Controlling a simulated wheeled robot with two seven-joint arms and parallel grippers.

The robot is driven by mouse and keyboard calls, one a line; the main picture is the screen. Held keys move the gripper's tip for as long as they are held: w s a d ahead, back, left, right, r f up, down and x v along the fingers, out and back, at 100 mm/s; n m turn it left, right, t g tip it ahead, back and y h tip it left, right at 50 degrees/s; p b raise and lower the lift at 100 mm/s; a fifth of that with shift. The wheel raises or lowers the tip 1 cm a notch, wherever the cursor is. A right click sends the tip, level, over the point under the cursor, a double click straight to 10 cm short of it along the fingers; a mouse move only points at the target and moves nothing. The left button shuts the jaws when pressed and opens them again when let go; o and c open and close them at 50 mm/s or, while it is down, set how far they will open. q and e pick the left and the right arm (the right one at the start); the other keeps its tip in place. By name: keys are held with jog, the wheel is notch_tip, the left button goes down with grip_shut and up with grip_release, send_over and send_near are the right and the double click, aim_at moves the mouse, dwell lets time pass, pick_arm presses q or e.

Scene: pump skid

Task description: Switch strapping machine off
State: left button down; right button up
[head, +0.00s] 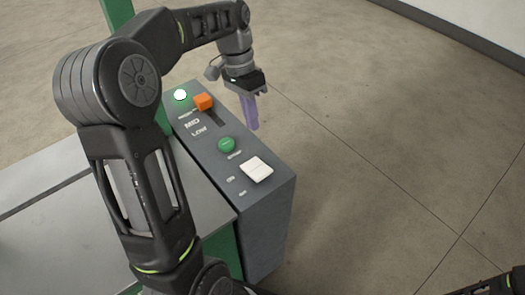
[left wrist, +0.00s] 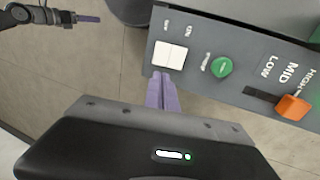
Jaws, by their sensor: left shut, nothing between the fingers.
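The strapping machine's dark grey control panel (head: 262,208) carries a white two-part rocker switch (head: 257,169) at its near end. The switch also shows in the left wrist view (left wrist: 169,55), with small OFF and ON labels beside it. I cannot tell which half is pressed in. A round lamp (head: 180,95) at the far end glows white-green. My left gripper (head: 251,126) is shut and empty, its purple fingers pointing down beside the panel's right edge. In the left wrist view its fingertips (left wrist: 163,78) appear just below the switch. My right gripper (left wrist: 90,19) shows only partly there.
A green button (head: 227,144) sits between the switch and the slider with an orange knob (head: 203,102), which stands at the HIGH end. A grey tabletop (head: 48,185) lies left of the panel.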

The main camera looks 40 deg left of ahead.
pick_arm(q)
send_near(262, 171)
jog(key=x, duration=0.6)
jog(key=shift+f, duration=0.5)
